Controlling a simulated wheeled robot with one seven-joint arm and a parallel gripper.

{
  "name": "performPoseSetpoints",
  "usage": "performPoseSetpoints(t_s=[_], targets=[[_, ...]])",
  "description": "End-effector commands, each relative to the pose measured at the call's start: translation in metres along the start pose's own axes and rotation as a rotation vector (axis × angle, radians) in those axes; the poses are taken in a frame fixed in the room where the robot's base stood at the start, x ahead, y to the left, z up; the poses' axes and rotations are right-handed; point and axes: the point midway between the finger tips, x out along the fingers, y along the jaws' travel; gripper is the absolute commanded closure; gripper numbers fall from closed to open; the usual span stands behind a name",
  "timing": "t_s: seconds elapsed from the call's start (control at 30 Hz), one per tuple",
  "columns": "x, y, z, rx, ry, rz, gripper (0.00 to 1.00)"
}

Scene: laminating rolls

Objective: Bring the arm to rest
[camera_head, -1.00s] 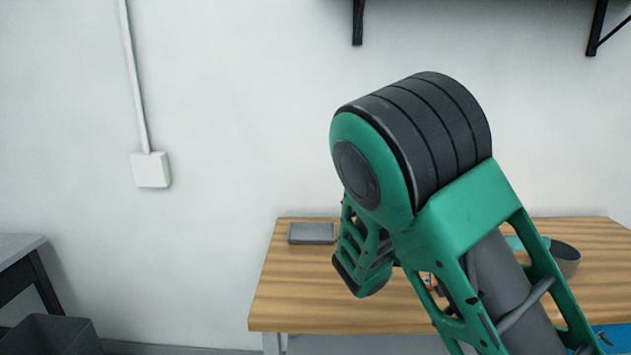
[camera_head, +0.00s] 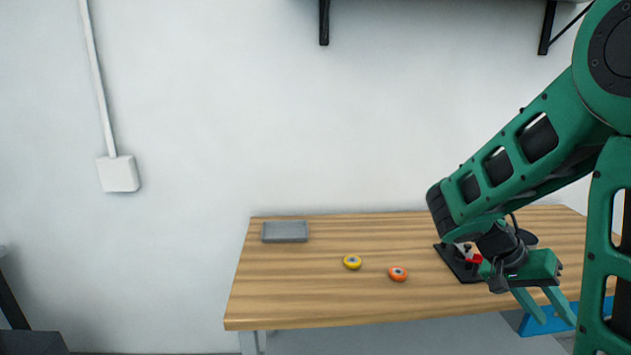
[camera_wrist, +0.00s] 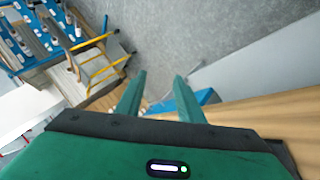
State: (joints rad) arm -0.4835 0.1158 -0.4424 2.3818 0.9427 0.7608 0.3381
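My gripper (camera_head: 548,308) hangs at the right front edge of the wooden table (camera_head: 310,295) in the head view, its green fingers apart. In the wrist view, my gripper (camera_wrist: 160,90) shows two separated fingertips with nothing between them and grey floor beyond. A yellow roll (camera_head: 352,262) and an orange roll (camera_head: 398,273) lie on the table, apart from each other and from my gripper. A black holder with a red part (camera_head: 465,265) stands on the table behind my wrist, partly hidden by it.
A grey tray (camera_head: 285,232) sits at the table's back left. A blue object (camera_head: 545,322) is by the front right edge, partly hidden by my fingers. The wrist view shows a yellow-railed structure (camera_wrist: 100,65) and blue shelving (camera_wrist: 40,35). The table's left half is mostly clear.

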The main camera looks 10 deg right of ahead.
Motion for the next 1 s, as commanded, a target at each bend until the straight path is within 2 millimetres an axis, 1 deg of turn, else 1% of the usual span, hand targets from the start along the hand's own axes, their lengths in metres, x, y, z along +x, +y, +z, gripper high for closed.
performPoseSetpoints(t_s=[0.03, 0.1, 0.23, 0.37, 0.5, 0.6, 0.7, 0.8, 1.0], targets=[[0.007, 0.007, 0.009, -0.015, -0.059, -0.053, 0.66], [0.012, 0.012, 0.024, -0.052, -0.126, -0.126, 0.66], [0.013, 0.022, 0.050, -0.119, -0.223, -0.268, 0.66], [0.006, 0.033, 0.076, -0.185, -0.278, -0.413, 0.66], [-0.007, 0.045, 0.102, -0.255, -0.297, -0.556, 0.66], [-0.017, 0.052, 0.118, -0.299, -0.293, -0.633, 0.66], [-0.025, 0.056, 0.129, -0.334, -0.281, -0.685, 0.66], [-0.029, 0.059, 0.136, -0.357, -0.273, -0.714, 0.66], [-0.032, 0.059, 0.139, -0.369, -0.269, -0.727, 0.66]])
